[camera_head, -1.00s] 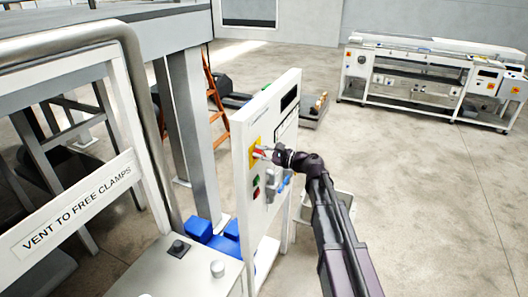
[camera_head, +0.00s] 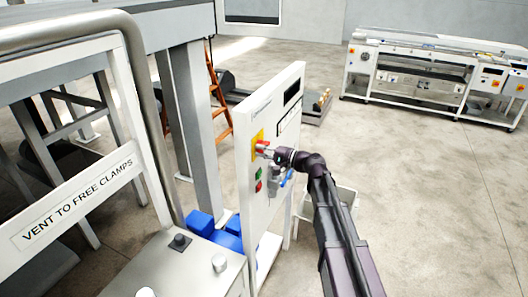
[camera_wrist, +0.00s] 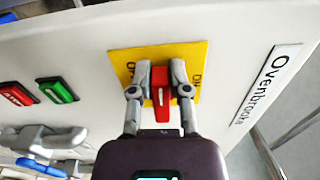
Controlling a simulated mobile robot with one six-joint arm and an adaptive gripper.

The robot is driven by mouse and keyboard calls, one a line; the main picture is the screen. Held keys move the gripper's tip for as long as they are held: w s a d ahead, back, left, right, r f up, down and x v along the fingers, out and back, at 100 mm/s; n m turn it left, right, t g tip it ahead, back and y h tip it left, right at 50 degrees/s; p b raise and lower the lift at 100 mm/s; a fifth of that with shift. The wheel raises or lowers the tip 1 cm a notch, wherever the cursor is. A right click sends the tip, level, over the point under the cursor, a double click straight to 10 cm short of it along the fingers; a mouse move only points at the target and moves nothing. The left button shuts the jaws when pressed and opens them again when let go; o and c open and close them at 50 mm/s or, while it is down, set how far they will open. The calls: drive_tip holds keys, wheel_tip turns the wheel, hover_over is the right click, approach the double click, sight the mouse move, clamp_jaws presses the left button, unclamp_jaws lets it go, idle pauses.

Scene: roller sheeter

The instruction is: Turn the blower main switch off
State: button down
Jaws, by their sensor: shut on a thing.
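The blower main switch is a red handle (camera_wrist: 160,92) on a yellow plate (camera_wrist: 196,58) with lettering at its sides, set in a white panel. In the wrist view the handle lies between the two fingers of my gripper (camera_wrist: 159,88), which is shut on it. In the head view the yellow plate (camera_head: 257,142) is on the panel's right-facing side, and my gripper (camera_head: 270,151) reaches it from the right. The lettering on the plate is partly hidden by the fingers.
A green button (camera_wrist: 57,90) and a red button (camera_wrist: 17,95) sit beside the plate, near grey valves with blue handles (camera_wrist: 40,167). A white machine (camera_head: 435,75) stands at the back right.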

drive_tip(key=shift+a+n, duration=0.1)
drive_tip(key=shift+n, duration=0.3)
drive_tip(key=c, duration=0.6)
unclamp_jaws()
drive_tip(key=shift+a+f, duration=0.1)
drive_tip(key=shift+a, duration=0.05)
drive_tip(key=shift+d, duration=0.25)
drive_tip(key=shift+s+d, duration=0.2)
drive_tip(key=shift+d, duration=0.35)
drive_tip(key=v, duration=1)
drive_tip(key=shift+s+d, duration=0.15)
drive_tip(key=shift+d, duration=0.2)
drive_tip(key=shift+a, duration=0.1)
